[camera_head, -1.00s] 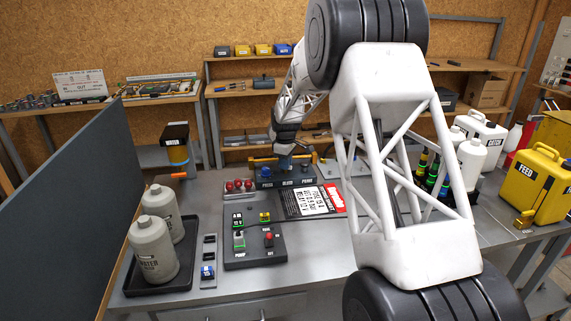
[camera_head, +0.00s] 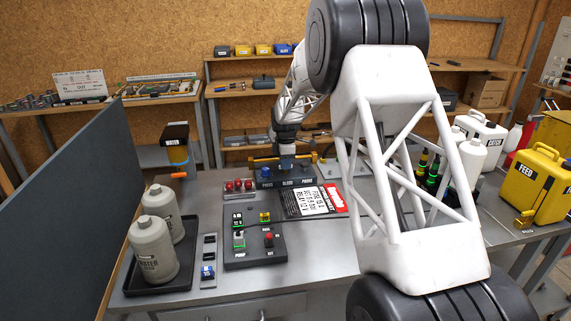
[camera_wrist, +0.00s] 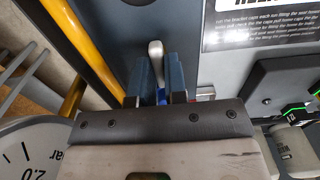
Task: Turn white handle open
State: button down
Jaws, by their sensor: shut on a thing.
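The white handle (camera_wrist: 156,52) shows in the wrist view as a pale rounded lever between my two dark fingers. My gripper (camera_wrist: 157,76) is shut on it, with one finger on each side. The lower part of the handle is hidden between the fingers, where a bit of blue shows. In the head view my gripper (camera_head: 287,163) is at the back of the bench, over the dark panel (camera_head: 284,183) labelled with PRIME and BLEED. The handle cannot be made out there.
A yellow bar (camera_wrist: 85,45) runs close left of my gripper, and a round gauge (camera_wrist: 28,150) is at lower left. On the bench are a control box (camera_head: 254,245), grey bottles (camera_head: 152,248) in a black tray, and a yellow FEED can (camera_head: 540,185).

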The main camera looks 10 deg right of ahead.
jog(key=c, duration=1.2)
grip_release()
jog(key=shift+o, duration=0.2)
jog(key=shift+r, duration=0.15)
notch_tip(320, 180, up, 7)
jog(key=shift+r, duration=0.3)
jog(key=shift+s, duration=0.1)
